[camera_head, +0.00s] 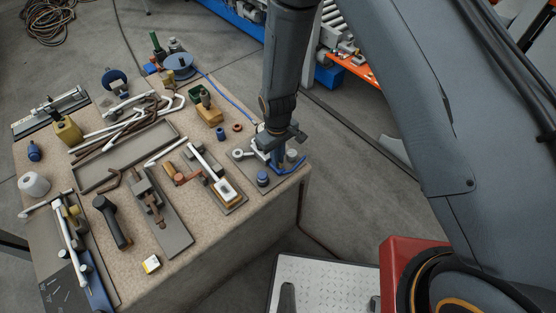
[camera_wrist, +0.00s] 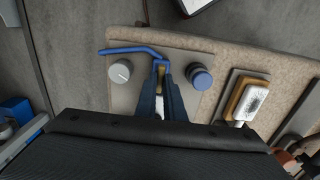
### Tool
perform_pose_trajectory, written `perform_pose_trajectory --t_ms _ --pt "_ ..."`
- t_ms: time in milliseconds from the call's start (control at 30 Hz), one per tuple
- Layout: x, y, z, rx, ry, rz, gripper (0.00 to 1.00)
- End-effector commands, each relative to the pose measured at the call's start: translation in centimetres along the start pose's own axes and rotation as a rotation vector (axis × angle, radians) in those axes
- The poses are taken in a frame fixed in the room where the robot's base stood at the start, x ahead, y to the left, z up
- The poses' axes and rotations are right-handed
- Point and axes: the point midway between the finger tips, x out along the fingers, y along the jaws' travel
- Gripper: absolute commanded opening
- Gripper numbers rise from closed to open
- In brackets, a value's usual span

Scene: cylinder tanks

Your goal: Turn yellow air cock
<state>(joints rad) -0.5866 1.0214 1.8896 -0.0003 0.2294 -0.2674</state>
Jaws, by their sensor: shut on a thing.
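A grey plate (camera_wrist: 122,92) at the table's corner carries a cock with a bent blue lever (camera_wrist: 128,49), a white round dial (camera_wrist: 120,71) and a blue knob (camera_wrist: 200,77). In the wrist view, a small yellow part (camera_wrist: 160,70) of the cock shows between my fingers. My gripper (camera_wrist: 161,88) is shut on the cock beside the lever's bent end. The lever points left in the wrist view. In the head view, my gripper (camera_head: 271,150) reaches down over the plate and hides most of the cock; the blue lever (camera_head: 291,170) shows at its right.
The table (camera_head: 205,240) holds several tools and fixtures left of the plate. A plate with a white-topped yellow block (camera_head: 226,189) stands closest. A blue knob (camera_head: 262,178) stands just in front of my gripper.

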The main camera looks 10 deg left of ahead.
Motion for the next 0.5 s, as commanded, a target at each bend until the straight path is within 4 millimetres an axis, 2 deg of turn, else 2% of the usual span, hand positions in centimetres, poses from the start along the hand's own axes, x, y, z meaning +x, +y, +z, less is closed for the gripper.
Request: perform_pose_trajectory --t_ms 167,500 --pt "-0.02 -0.1 0.11 0.123 -0.003 -0.001 0.0" --pt "0.01 -0.13 0.16 0.157 -0.004 -0.001 0.0"
